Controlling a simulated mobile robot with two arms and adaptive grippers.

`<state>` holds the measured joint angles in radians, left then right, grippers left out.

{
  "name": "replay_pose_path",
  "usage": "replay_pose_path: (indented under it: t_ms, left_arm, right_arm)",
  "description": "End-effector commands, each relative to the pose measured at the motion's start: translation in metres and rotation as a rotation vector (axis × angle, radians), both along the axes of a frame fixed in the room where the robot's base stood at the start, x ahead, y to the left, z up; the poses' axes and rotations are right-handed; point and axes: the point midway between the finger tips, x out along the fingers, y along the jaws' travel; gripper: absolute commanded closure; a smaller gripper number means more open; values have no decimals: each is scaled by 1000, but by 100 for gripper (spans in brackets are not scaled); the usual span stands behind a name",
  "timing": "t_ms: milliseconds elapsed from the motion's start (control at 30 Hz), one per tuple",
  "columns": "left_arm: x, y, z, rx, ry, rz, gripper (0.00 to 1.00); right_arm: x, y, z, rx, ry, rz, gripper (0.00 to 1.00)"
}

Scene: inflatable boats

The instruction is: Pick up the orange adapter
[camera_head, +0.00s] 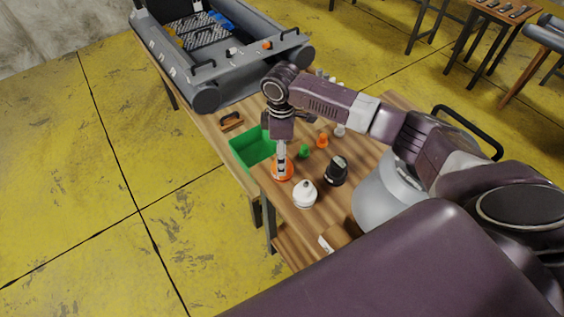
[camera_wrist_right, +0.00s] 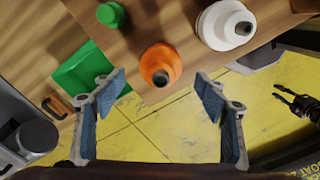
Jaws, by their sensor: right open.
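A larger orange adapter (camera_head: 283,172) with a dark tip stands on the wooden table, near its left edge. It also shows in the right wrist view (camera_wrist_right: 160,65), upper middle, ahead of my right gripper (camera_wrist_right: 151,95). The right gripper is open and empty, with one finger on each side of the view and the adapter beyond and between them. In the head view the gripper covers part of this adapter. A smaller orange piece (camera_head: 322,140) stands farther back. A dark two-pronged gripper, apparently my left (camera_wrist_right: 294,98), shows small at the right of the wrist view.
A white fitting (camera_head: 305,194), a black one (camera_head: 336,170) and a small green one (camera_head: 304,152) stand close by. A green bin (camera_head: 252,147) sits left of the adapter. A grey inflatable boat (camera_head: 222,70) lies behind, and a grey metal cylinder (camera_head: 385,190) stands right.

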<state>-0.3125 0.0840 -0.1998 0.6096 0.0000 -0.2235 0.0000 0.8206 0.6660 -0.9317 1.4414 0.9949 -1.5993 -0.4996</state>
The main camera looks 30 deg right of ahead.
Motion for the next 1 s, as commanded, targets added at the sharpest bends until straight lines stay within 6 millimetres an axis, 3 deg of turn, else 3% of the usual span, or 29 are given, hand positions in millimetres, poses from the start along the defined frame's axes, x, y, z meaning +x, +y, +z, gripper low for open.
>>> replay_pose_path:
  t_ms: [100, 233, 400, 533, 900, 1000]
  left_arm:
    - [-5, 1, 13, 1, 6, 0, 71]
    - [3, 0, 14, 0, -6, 0, 71]
    - [27, -3, 16, -6, -40, 0, 71]
    - [32, -7, 16, -10, -48, 0, 71]
    - [15, -7, 15, -9, -22, 1, 71]
    - [14, -7, 15, -9, -21, 1, 71]
  right_arm:
    - [-4, 2, -16, -1, 5, 1, 33]
    - [-3, 2, -34, 0, 1, 0, 33]
    - [-2, 2, -40, 0, 0, 1, 33]
    - [-2, 2, -40, 0, 0, 1, 33]
    - [-2, 2, -39, 0, -1, 1, 74]
    - [-2, 2, -39, 0, -1, 1, 77]
